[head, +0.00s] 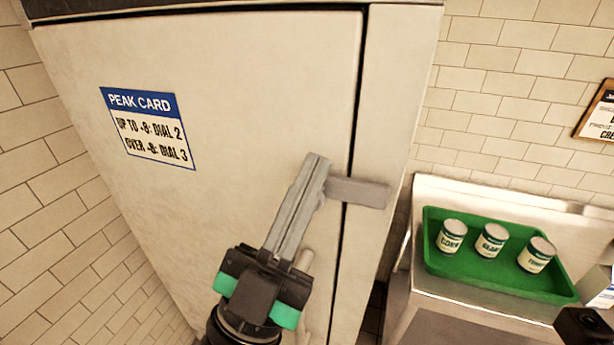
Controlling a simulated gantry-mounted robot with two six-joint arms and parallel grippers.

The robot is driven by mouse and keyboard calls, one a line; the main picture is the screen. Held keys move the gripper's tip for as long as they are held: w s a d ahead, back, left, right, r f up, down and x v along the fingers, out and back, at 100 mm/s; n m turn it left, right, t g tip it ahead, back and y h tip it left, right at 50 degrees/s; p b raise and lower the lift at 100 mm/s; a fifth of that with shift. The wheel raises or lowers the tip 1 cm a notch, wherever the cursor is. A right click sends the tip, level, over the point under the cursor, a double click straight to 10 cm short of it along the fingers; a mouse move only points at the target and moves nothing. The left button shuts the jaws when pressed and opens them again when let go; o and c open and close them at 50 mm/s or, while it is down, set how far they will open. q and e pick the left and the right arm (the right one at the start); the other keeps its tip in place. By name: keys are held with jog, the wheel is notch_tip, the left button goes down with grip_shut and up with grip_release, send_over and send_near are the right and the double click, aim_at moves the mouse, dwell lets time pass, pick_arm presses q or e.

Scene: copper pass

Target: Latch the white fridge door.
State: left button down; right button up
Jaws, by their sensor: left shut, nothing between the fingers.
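The white fridge door (240,80) fills the left and middle of the head view. It lies close against the pale frame strip on its right, with a dark narrow seam between them. A grey latch bar (360,192) lies roughly level across this seam, its right end over the frame strip. My left gripper (318,160) is shut and empty, its fingers pointing up in front of the door. Its tips are at the latch bar's left end and hide part of it; I cannot tell whether they touch.
A pale upright handle (304,262) shows partly behind my left gripper. A blue and white card (150,128) is on the door. At right, a green tray (470,268) with three cans (491,241) stands on a metal counter (440,195). A clipboard (600,115) hangs on the tiled wall.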

pick_arm(q)
jog(key=b+v, duration=0.2)
jog(key=v, duration=0.7)
jog(key=shift+d+f+b, duration=0.2)
jog(key=shift+f+b, duration=0.2)
jog(key=shift+f, duration=0.15)
pick_arm(e)
notch_tip(320, 180, down, 4)
jog(key=shift+f, duration=0.15)
pick_arm(q)
jog(key=shift+s, duration=0.1)
